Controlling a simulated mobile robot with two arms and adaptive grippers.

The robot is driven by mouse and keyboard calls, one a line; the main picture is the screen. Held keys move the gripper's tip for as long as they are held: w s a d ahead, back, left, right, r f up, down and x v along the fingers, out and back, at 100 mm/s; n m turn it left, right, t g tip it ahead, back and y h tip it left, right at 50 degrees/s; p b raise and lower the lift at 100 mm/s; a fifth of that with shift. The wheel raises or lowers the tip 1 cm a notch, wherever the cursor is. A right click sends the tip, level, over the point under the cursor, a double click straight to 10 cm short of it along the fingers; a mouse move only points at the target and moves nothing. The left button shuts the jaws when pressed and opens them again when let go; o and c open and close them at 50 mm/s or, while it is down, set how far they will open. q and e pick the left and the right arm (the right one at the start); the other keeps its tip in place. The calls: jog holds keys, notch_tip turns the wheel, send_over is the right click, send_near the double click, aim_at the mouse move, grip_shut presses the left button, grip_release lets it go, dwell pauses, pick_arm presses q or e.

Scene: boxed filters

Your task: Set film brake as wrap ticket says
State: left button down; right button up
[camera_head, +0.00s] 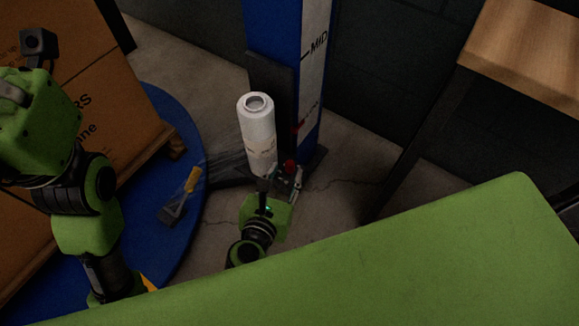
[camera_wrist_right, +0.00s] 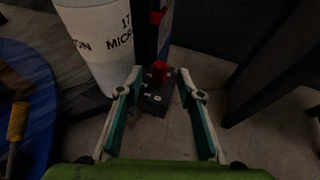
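A black brake box with a red knob (camera_wrist_right: 159,72) and small white marks sits at the foot of the film roll's post; the knob also shows in the head view (camera_head: 290,166). My right gripper (camera_wrist_right: 160,84) is open, its fingers apart on either side of the box, nothing held. In the head view my right gripper (camera_head: 282,180) is low beside the roll. The white film roll (camera_head: 257,125) stands upright; its "17 MICRON" print shows in the wrist view (camera_wrist_right: 100,42). My left arm is at the left; its fingers are not clear. I cannot make out a wrap ticket.
A blue mast (camera_head: 270,30) with a "MID" scale (camera_head: 314,50) and red mark rises behind the roll. Cartons (camera_head: 110,110) stand on a blue turntable (camera_head: 187,135). A yellow-handled tool (camera_head: 190,182) lies near its edge. A wooden tabletop (camera_head: 525,50) is at upper right.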

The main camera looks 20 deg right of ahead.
aim_at(289, 168)
jog(key=b+x, duration=0.1)
jog(key=x, duration=0.4)
grip_shut()
